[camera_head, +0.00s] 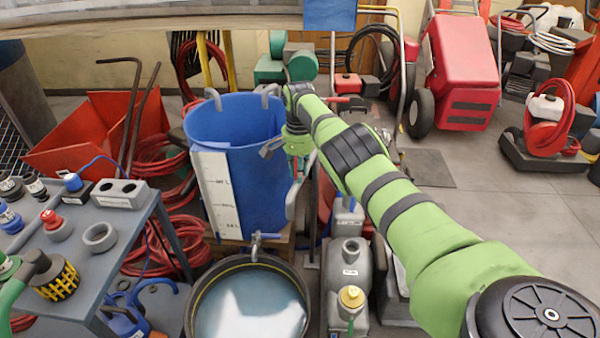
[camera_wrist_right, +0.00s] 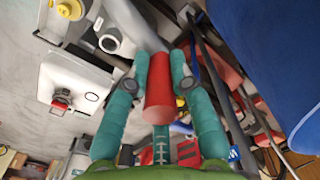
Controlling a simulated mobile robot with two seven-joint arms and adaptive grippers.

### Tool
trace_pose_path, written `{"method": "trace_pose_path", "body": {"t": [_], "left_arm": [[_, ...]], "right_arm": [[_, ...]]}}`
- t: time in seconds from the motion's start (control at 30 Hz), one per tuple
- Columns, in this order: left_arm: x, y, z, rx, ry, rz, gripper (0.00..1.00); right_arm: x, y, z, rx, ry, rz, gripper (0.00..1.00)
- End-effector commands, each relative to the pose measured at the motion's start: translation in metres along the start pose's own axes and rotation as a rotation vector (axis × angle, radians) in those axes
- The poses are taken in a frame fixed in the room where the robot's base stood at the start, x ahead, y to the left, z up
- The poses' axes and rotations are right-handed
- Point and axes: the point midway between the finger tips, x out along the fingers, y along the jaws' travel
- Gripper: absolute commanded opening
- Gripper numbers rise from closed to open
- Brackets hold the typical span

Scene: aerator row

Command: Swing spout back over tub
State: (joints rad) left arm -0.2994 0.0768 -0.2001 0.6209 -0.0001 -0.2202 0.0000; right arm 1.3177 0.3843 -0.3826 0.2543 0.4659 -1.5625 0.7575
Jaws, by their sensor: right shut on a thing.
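My right gripper (camera_wrist_right: 160,76) is shut around a red cylindrical grip (camera_wrist_right: 158,98) in the right wrist view. A grey pipe, apparently the spout (camera_wrist_right: 139,24), runs away from the grip's far end. In the head view my right gripper (camera_head: 298,166) is at the right side of a tall blue tub (camera_head: 262,150) with a white scale. A round black-rimmed tub (camera_head: 196,298) holding pale liquid stands below, under a small metal tap (camera_head: 255,246). My left gripper is not in view.
A grey bench (camera_head: 95,228) with fittings stands at left, beside red hoses (camera_head: 165,247). Grey canisters (camera_head: 349,268) stand right of the black-rimmed tub, under my arm. A red cart (camera_head: 462,70) is behind.

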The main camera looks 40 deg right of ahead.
Motion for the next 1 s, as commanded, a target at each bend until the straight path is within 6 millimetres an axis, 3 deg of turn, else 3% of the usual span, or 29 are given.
{"method": "trace_pose_path", "body": {"t": [0.27, 0.3, 0.33, 0.37, 0.77, 1.0], "left_arm": [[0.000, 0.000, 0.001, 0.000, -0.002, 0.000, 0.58], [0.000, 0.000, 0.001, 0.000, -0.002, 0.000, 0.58], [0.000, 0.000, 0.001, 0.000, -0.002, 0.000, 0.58], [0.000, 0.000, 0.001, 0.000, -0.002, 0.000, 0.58], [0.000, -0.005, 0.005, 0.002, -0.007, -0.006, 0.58], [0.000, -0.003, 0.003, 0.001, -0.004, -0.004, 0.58]], "right_arm": [[0.001, 0.000, 0.001, 0.000, -0.004, 0.003, 0.00], [0.001, 0.000, 0.001, 0.000, -0.004, 0.003, 0.31], [0.001, 0.000, 0.001, 0.000, -0.004, 0.003, 0.43], [0.001, 0.000, 0.001, 0.000, -0.004, 0.003, 0.47], [-0.003, 0.000, 0.000, -0.001, -0.001, 0.000, 0.47], [-0.031, 0.000, 0.000, -0.002, 0.003, -0.001, 0.47]]}}
